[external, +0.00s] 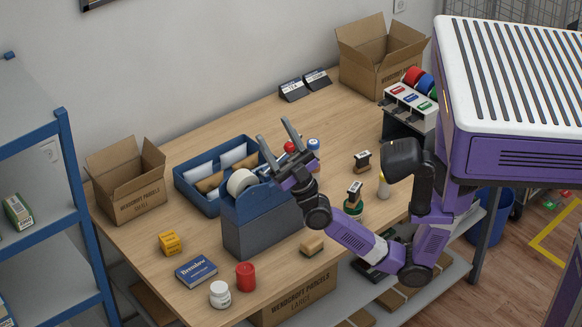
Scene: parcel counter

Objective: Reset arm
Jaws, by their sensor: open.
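My purple arm (365,238) reaches from the right over the wooden parcel counter (290,265). My gripper (276,140) is raised at the arm's end, with its fingers spread apart and pointing up and left. Nothing shows between the fingers. It is in front of the blue tray (190,185) in the picture and beside the tape dispenser (265,222). The gripper hides part of the dispenser's top and the items behind it.
An open carton (140,195) stands at left, another (370,75) at the back right. A red jar (246,276), white jar (220,294), blue box (197,270) and yellow block (171,243) sit near the front.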

